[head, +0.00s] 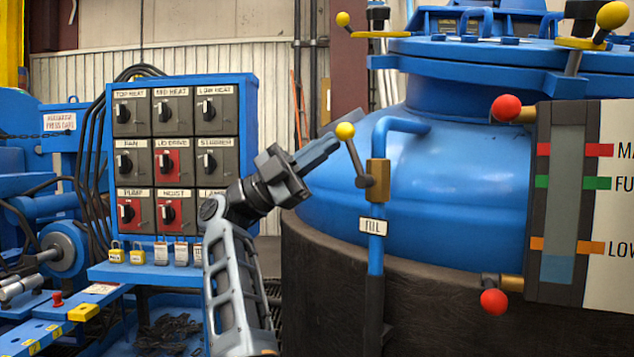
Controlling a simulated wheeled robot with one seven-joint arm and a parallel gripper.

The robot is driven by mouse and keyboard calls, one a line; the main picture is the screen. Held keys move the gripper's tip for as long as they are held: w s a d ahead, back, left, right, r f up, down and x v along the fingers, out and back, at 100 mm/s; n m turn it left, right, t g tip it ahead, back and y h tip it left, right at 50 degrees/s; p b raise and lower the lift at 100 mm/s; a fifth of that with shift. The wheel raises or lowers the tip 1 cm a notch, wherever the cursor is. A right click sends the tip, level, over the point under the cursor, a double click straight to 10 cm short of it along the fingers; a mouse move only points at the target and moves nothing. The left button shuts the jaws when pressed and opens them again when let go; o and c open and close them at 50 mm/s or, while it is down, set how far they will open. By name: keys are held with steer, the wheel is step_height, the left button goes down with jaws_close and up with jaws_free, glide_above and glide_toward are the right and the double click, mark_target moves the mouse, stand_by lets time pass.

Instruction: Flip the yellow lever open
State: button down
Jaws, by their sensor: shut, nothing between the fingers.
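The yellow lever is a dark, thin arm with a yellow ball knob (345,131) at its top. It joins a brass valve body (377,180) on a blue pipe, above a tag that seems to read "FILL". The lever stands up and leans left of the pipe. My gripper (334,141) reaches in from the lower left, its fingers shut and empty. The fingertips appear just left of the knob and overlap it closely in the picture. I cannot tell whether they touch it.
The blue furnace vessel (460,175) fills the right behind the pipe. A level gauge (563,200) with red-knobbed valves stands far right. A switch panel (185,150) is left of my arm, above a shelf of padlocks (160,254). More yellow-knobbed handles (343,19) sit on the lid.

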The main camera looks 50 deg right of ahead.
mark_target(337, 132)
steer(key=shift+s+r+m+t+y, duration=0.15)
steer(key=shift+s+r+m+y, duration=0.2)
steer(key=shift+m+y, duration=0.25)
steer(key=shift+s+r+m+t+y, duration=0.15)
steer(key=shift+s+r+m+y, duration=0.2)
steer(key=shift+m+y, duration=0.2)
steer(key=shift+s+r, duration=0.45)
steer(key=shift+s, duration=0.2)
steer(key=shift+s+r, duration=0.1)
steer(key=shift+s, duration=0.05)
